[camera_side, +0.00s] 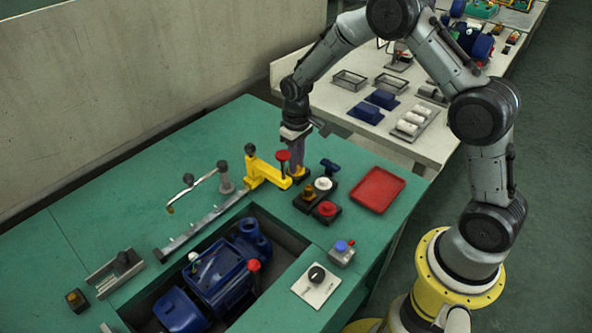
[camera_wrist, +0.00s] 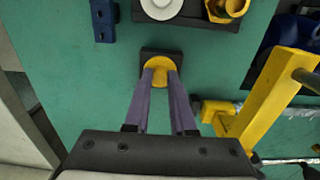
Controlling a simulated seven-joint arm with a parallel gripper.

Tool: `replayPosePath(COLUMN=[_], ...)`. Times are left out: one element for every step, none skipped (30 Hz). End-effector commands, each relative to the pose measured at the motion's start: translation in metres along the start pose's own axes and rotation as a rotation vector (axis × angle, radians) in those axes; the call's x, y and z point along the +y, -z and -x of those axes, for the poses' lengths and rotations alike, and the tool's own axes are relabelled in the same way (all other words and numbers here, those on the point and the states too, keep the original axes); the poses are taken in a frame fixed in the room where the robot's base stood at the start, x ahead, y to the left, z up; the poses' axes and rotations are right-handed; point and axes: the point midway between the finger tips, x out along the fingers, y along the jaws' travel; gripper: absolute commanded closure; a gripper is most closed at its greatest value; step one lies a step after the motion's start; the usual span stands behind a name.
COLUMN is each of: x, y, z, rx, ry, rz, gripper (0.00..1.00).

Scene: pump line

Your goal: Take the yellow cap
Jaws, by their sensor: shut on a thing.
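The yellow cap (camera_wrist: 157,64) is round and sits at a small dark block (camera_wrist: 176,54) on the green bench in the wrist view. My gripper (camera_wrist: 161,76) reaches it with two purple fingers, shut on the cap from both sides. The fingers cover part of the cap. In the side view my gripper (camera_side: 297,163) points down just right of the yellow clamp arm, and the yellow cap (camera_side: 300,174) shows low at the fingertips. I cannot tell whether the cap is clear of its block.
A yellow clamp arm (camera_side: 262,170) with a red knob (camera_side: 283,156) stands close left of my gripper. Dark blocks with a white cap (camera_side: 323,183), a brass nut (camera_side: 308,192) and a red cap (camera_side: 327,208) are in front. A red tray (camera_side: 364,202) lies to the right, empty.

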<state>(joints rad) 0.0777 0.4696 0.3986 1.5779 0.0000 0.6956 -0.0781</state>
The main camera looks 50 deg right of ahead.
Motion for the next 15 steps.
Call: replayPosePath(x=[0.0000,0.0000,0.0000,0.0000,0.0000,0.0000,0.0000,0.0000,0.0000,0.0000,0.0000,0.0000,0.0000,0.0000,0.0000], y=[0.0000,0.0000,0.0000,0.0000,0.0001,0.0001,0.0001,0.0001,0.0002,0.0002,0.0002,0.0003,0.0003,0.0004,0.0004], z=[0.0001,0.0001,0.0001,0.0002,0.0004,0.0007,0.0010,0.0014,0.0021,0.0027,0.0032,0.0040,0.0046,0.0052,0.0059], rx=[0.000,0.000,0.000,0.000,0.000,0.000,0.000,0.000,0.001,0.001,0.001,0.001,0.001,0.001,0.002], ry=[0.000,0.000,0.000,0.000,0.000,0.000,0.000,0.000,0.000,0.000,0.000,0.000,0.000,0.000,0.000], rz=[0.000,0.000,0.000,0.000,0.000,0.000,0.000,0.000,0.000,0.000,0.000,0.000,0.000,0.000,0.000], gripper=[1.00,1.00,1.00,1.00,1.00,1.00,1.00,1.00,1.00,1.00,1.00,1.00,1.00,1.00,1.00])
